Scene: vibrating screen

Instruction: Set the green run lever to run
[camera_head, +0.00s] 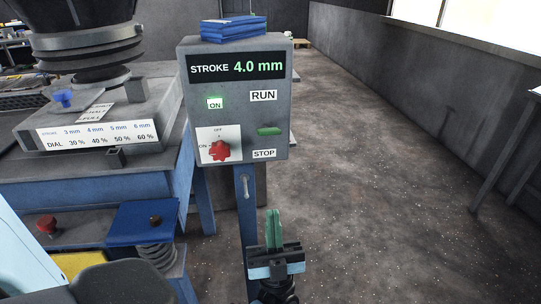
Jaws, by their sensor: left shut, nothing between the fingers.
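The green run lever (269,131) is on the right side of the grey control box (235,172), lying about level between the RUN label (263,96) above and the STOP label (264,153) below. My left gripper (273,218) is in front of and below the box, its green fingers pointing up. The fingers are together and empty, apart from the lever. My right gripper is not in view.
The box also has a lit ON lamp (215,103), a red rotary switch (220,150) and a display (238,67) reading STROKE 4.0 mm. Blue folders (235,27) lie on top. The blue-framed machine (95,190) stands left. Floor (370,180) to the right is open.

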